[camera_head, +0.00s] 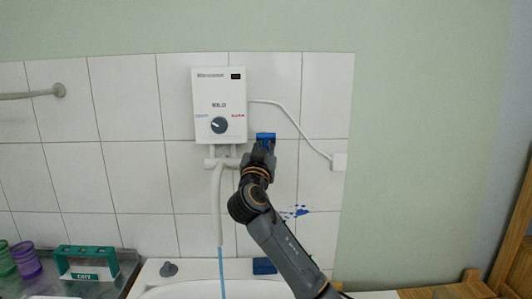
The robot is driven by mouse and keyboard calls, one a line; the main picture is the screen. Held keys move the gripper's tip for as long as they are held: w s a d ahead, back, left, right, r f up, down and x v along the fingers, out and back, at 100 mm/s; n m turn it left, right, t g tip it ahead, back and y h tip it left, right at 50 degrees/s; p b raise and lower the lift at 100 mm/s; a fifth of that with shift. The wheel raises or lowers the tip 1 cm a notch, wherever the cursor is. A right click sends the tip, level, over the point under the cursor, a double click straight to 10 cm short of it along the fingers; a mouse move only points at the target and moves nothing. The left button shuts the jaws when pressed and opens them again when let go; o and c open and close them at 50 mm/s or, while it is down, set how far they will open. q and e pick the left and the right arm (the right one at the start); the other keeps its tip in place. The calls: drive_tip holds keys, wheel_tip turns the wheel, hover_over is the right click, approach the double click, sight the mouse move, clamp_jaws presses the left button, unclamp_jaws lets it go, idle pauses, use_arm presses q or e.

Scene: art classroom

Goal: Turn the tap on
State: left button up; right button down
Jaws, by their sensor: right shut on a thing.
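A white wall-mounted water heater (218,105) with a dark round knob (219,125) hangs on the tiles. Its white tap pipework (222,162) sits below it, with a long white spout (216,205) pointing down. A thin blue streak, which looks like water, (221,270) runs down from the spout's end. My right gripper (264,145) is right of the pipework, shut on a blue piece (266,136) that looks like the tap handle. The gripper hides the joint between handle and pipework. My left gripper is out of view.
A white basin (205,290) lies below, with a dark plug-like piece (168,269) and a blue block (264,266) on its back rim. A white cable runs to a wall box (339,162).

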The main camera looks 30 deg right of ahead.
drive_tip(key=shift+a+f, duration=0.1)
drive_tip(key=shift+f, duration=0.2)
drive_tip(key=c, duration=1.4)
unclamp_jaws()
drive_tip(key=shift+r, duration=0.25)
drive_tip(key=v, duration=1.2)
drive_tip(key=shift+a, duration=0.1)
